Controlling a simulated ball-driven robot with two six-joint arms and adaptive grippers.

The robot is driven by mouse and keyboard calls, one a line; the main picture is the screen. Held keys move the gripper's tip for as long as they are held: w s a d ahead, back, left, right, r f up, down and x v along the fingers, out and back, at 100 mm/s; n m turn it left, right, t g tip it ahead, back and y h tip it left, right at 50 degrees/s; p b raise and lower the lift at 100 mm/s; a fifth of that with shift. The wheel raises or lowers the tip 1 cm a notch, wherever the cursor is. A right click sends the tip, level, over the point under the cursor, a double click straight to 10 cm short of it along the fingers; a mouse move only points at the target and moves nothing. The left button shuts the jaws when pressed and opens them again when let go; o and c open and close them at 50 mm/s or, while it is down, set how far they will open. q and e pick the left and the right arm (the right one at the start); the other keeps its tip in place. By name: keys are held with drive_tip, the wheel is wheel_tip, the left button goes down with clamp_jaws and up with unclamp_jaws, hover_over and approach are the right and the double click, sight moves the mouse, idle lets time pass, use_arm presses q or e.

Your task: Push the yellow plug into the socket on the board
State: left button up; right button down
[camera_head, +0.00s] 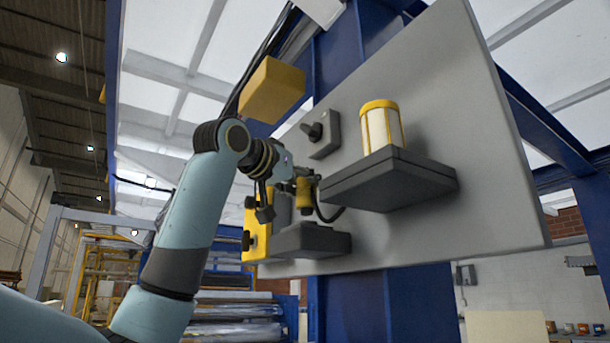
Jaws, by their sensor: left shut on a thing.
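The grey board (470,120) stands tilted in the picture, with several fittings on its face. My left arm reaches in from the left to the board's left part. My left gripper (285,190) is shut on the yellow plug (304,192), which is small and partly hidden by the fingers. A black cable (325,216) curves from the plug towards the board. I cannot make out the socket for certain; the gripper and wrist cover part of the fittings there. I cannot tell whether the plug touches a socket. My right gripper is out of view.
A dark shelf (390,180) juts from the board and carries a yellow-and-white lantern-like object (382,126). A grey box with a black knob (320,133), a yellow box (272,90), a yellow plate with black knobs (262,230) and a lower dark shelf (310,241) surround the gripper closely.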

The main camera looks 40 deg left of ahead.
use_arm(q)
drive_tip(key=shift+f+b, duration=0.3)
drive_tip(key=shift+f, duration=0.35)
drive_tip(key=shift+s, duration=0.15)
drive_tip(key=shift+p, duration=0.45)
drive_tip(key=shift+f+b, duration=0.5)
drive_tip(key=shift+f, duration=0.2)
idle(0.4)
drive_tip(key=o, duration=1.3)
drive_tip(key=shift+s, duration=6)
